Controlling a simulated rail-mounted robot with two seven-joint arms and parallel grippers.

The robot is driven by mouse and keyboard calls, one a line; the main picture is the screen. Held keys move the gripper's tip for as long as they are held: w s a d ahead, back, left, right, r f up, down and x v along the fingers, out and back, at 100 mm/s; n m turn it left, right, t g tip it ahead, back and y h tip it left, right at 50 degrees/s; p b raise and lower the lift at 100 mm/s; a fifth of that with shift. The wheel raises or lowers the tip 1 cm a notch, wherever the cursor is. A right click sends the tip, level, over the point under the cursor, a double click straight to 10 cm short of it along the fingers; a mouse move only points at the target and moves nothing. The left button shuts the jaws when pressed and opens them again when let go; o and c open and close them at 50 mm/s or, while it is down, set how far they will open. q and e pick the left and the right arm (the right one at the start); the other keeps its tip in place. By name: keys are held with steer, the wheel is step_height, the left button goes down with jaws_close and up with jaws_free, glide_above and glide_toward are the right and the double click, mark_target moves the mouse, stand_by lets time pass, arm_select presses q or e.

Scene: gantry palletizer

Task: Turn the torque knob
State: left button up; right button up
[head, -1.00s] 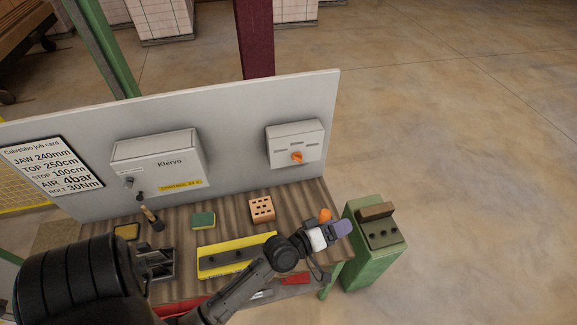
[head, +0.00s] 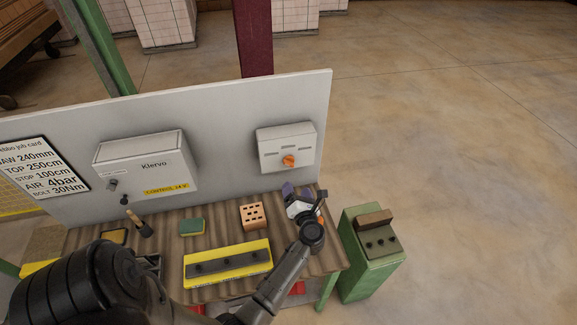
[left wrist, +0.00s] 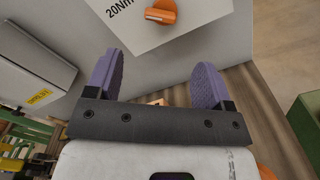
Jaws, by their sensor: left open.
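The orange torque knob (head: 289,161) sits on the front of a white box (head: 300,140) on the grey panel. In the left wrist view the knob (left wrist: 160,12) shows at the top edge, partly cut off, beside the printed text "20Nm". My left gripper (head: 297,190) is below the box, its purple fingers pointing toward the panel. In the left wrist view the fingers (left wrist: 156,76) are wide apart with nothing held between them. The knob is beyond the fingertips, and they do not appear to touch it. My right gripper is not in view.
The bench (head: 222,222) carries a holed orange block (head: 252,215), a green sponge-like block (head: 191,227), a brush (head: 138,223) and a yellow tray (head: 190,277). A Klervo cabinet (head: 145,160) hangs left on the panel. A green pedestal (head: 368,265) stands right of the bench.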

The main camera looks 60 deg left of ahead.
mark_target(289, 165)
arm_select(q)
steer(key=b+x, duration=0.1)
steer(key=x, duration=1)
steer(key=shift+w+a+b, duration=0.15)
steer(key=shift+a+b, duration=0.2)
steer(key=shift+r, duration=0.1)
steer(key=c, duration=0.9)
steer(key=shift+o, duration=0.2)
steer(key=shift+r+m+p, duration=0.25)
steer(key=shift+m+p, duration=0.45)
steer(key=shift+p, duration=0.05)
steer(key=m+p, duration=0.2)
steer(key=shift+w+r+m, duration=0.1)
steer(key=shift+r+m, duration=0.05)
steer(key=shift+m, duration=0.15)
steer(key=m+p, duration=0.2)
steer(key=m, duration=0.1)
steer(key=shift+w+r, duration=0.1)
steer(key=shift+m+p, duration=0.65)
steer(key=shift+m, duration=0.65)
steer(key=shift+w, duration=0.1)
